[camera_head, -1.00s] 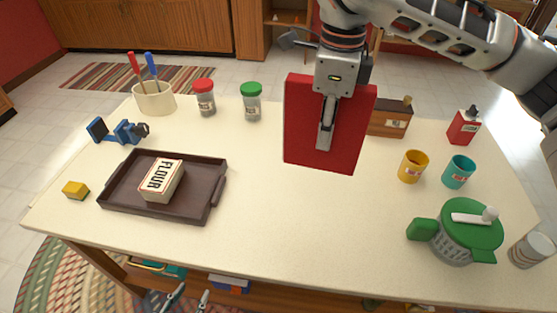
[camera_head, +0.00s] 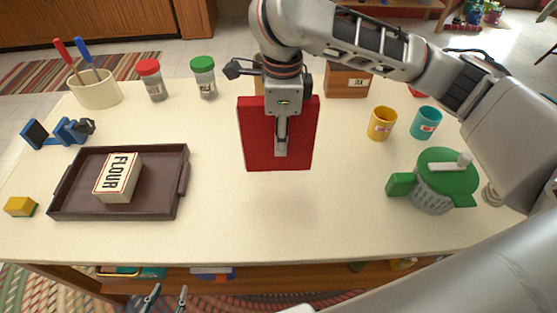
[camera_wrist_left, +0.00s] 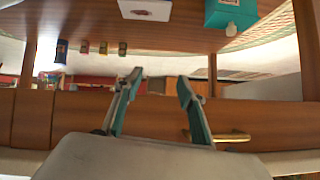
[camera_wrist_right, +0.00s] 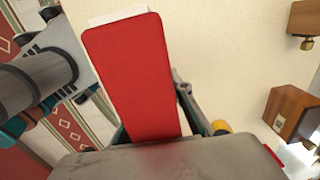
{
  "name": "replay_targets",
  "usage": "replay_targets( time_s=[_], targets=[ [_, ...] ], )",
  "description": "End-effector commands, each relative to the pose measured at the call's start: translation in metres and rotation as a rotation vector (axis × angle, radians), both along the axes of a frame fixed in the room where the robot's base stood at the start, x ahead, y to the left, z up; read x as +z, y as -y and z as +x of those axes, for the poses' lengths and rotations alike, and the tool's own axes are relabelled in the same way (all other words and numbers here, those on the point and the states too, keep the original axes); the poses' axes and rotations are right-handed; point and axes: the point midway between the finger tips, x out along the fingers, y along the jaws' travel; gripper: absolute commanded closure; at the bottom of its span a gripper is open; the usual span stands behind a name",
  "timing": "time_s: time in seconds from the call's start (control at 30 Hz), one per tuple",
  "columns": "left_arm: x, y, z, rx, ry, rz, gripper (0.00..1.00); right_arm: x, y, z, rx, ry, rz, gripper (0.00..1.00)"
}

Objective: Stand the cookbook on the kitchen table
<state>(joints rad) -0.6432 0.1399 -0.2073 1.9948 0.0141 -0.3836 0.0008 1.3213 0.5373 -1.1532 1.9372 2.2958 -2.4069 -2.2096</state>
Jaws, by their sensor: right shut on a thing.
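The red cookbook (camera_head: 252,135) is upright over the middle of the kitchen table (camera_head: 330,215), its cover facing me. My right gripper (camera_head: 281,150) is shut on it from above. I cannot tell whether its lower edge touches the tabletop. In the right wrist view the cookbook (camera_wrist_right: 135,75) runs out between the fingers, with white page edges at its far end. My left gripper (camera_head: 166,298) is open and empty, low in front of the table. The left wrist view shows its fingers (camera_wrist_left: 160,95) apart, with nothing between them.
A dark tray (camera_head: 120,212) with a flour box (camera_head: 118,177) lies left. A green-lidded colander (camera_head: 435,185), yellow cup (camera_head: 381,123) and teal cup (camera_head: 426,122) stand right. Shakers (camera_head: 150,80) and a wooden box (camera_head: 348,82) are behind. The tabletop in front of the cookbook is clear.

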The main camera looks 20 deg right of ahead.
Motion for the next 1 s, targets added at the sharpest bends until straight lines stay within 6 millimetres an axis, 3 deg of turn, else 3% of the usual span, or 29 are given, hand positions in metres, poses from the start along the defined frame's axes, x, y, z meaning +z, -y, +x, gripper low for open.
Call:
replay_targets(
  time_s=[0.03,0.1,0.37,0.6,1.0],
  targets=[
    [-0.004,-0.001,0.001,0.0,0.001,0.003,0.6,-0.014,-0.001,-0.001,0.0,-0.006,0.002,1.0],
    [-0.003,-0.002,0.003,0.001,0.008,0.006,0.6,-0.022,0.0,0.0,0.0,-0.003,0.002,1.0],
    [-0.004,-0.005,0.008,0.002,0.014,0.013,0.6,-0.036,-0.001,0.0,-0.001,0.001,0.002,1.0],
    [-0.017,-0.007,0.005,0.0,0.006,0.023,0.6,-0.071,-0.001,0.0,0.0,-0.004,0.002,1.0],
    [-0.008,-0.008,0.012,0.001,0.022,0.024,0.6,-0.073,0.0,0.001,-0.001,0.003,0.001,1.0]
  ],
)
